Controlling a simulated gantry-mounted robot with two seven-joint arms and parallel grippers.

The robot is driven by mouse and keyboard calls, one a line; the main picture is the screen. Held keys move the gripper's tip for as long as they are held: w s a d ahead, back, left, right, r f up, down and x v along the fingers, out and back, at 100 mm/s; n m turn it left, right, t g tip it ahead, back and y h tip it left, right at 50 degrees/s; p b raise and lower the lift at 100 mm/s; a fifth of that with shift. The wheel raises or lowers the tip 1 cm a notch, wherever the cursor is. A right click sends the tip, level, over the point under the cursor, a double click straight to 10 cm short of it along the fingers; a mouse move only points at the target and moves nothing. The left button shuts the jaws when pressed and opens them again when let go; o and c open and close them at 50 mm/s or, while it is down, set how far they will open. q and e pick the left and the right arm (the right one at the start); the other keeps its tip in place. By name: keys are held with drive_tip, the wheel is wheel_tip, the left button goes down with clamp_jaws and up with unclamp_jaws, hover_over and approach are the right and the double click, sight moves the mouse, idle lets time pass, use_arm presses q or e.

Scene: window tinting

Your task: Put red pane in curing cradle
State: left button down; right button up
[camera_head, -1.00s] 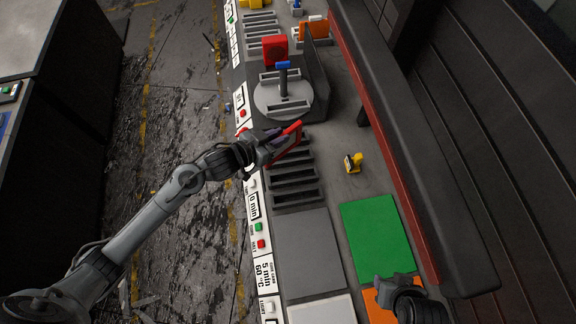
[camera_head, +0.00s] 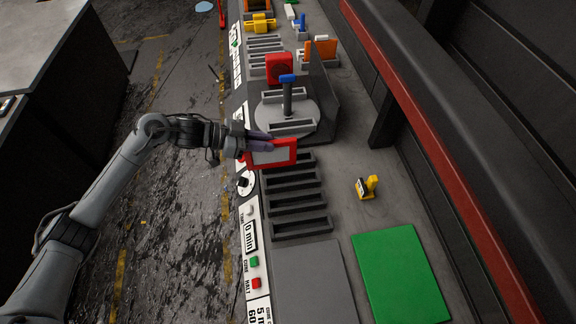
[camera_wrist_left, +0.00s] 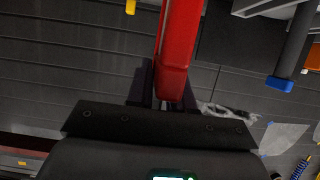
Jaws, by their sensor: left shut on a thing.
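The red pane (camera_head: 285,143), a red frame with a pale grey middle, is in my left gripper (camera_head: 262,141) and also shows edge-on in the left wrist view (camera_wrist_left: 180,45). The gripper is shut on its edge. The pane stands roughly upright, its face towards the head camera, over the far end of a slotted rack (camera_head: 298,208). This rack, likely the curing cradle, has several dark, seemingly empty slots; its far slots are partly hidden by the pane. I cannot tell whether the pane touches the rack. My right gripper is out of view.
Just beyond the pane is a round turntable (camera_head: 268,117) with a blue-topped post (camera_head: 287,90). A red block (camera_head: 279,68) and another slotted rack lie farther back. A yellow-black tool (camera_head: 367,187) and green sheet (camera_head: 400,275) lie right. Buttons and a timer (camera_head: 249,236) line the left edge.

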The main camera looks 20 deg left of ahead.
use_arm(q)
hover_over(287, 164)
drive_tip(key=s, duration=0.2)
drive_tip(key=f, duration=0.4)
drive_tip(key=shift+w+d, duration=0.15)
drive_tip(key=shift+d, duration=0.25)
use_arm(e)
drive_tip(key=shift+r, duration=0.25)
use_arm(q)
drive_tip(key=shift+f, duration=1.45)
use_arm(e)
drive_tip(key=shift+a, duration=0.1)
use_arm(q)
drive_tip(key=shift+f, duration=0.5)
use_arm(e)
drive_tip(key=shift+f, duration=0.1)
use_arm(q)
drive_tip(key=shift+f, duration=0.15)
drive_tip(key=c, duration=1)
unclamp_jaws()
